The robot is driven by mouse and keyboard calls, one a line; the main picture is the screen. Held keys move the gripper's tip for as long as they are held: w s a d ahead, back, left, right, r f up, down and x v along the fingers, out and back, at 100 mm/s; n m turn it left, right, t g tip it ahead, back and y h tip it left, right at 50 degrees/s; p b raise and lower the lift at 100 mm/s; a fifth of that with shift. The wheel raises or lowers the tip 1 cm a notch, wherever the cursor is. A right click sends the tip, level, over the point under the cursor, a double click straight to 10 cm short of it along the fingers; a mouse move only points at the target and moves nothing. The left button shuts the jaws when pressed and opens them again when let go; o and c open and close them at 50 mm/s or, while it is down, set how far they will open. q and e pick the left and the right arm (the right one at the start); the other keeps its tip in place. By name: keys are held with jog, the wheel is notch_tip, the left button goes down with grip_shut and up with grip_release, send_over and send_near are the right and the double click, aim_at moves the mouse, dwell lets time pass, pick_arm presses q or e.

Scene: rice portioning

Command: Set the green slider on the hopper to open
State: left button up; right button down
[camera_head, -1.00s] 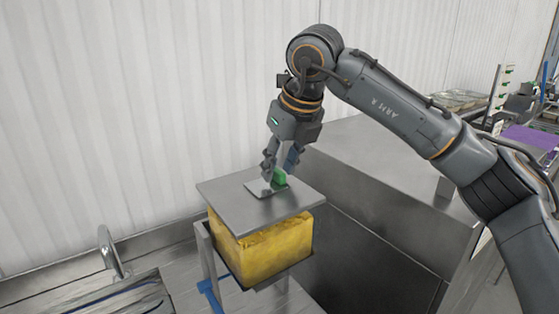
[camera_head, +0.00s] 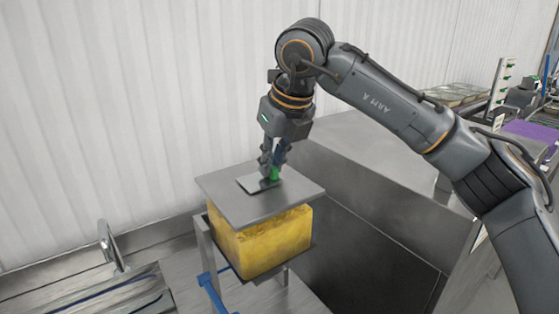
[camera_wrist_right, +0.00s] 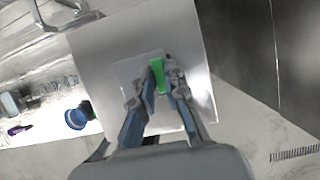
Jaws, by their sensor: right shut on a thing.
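The hopper is a yellow box (camera_head: 262,243) with a flat grey metal lid (camera_head: 228,203) on a metal stand. A small light plate (camera_head: 250,184) lies on the lid, with the green slider (camera_head: 275,174) standing at it. My right gripper (camera_head: 271,172) reaches down from above and is shut on the green slider, which its fingers partly hide. In the right wrist view the green slider (camera_wrist_right: 157,75) sits between the two fingertips, above the light plate (camera_wrist_right: 128,72). My left gripper is not in view.
A blue handle (camera_head: 210,285) sticks out below the hopper. A metal sink edge with a tap (camera_head: 108,245) is at the lower left. A large grey metal cabinet (camera_head: 375,190) stands right of the hopper, and a white ribbed wall (camera_head: 130,110) is behind.

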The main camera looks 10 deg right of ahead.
aim_at(254, 179)
jog(key=a, duration=0.1)
jog(key=s+a, duration=0.1)
jog(key=shift+a, duration=0.4)
jog(key=shift+d, duration=0.1)
jog(key=c, duration=1.5)
grip_release()
jog(key=shift+o, duration=0.7)
jog(key=shift+s+a, duration=0.1)
jog(key=shift+a, duration=0.15)
jog(key=shift+d+r, duration=0.15)
jog(key=shift+r, duration=0.05)
jog(key=v, duration=1.1)
jog(key=shift+r, duration=0.35)
jog(key=shift+s+f, duration=0.1)
jog(key=shift+s, duration=0.1)
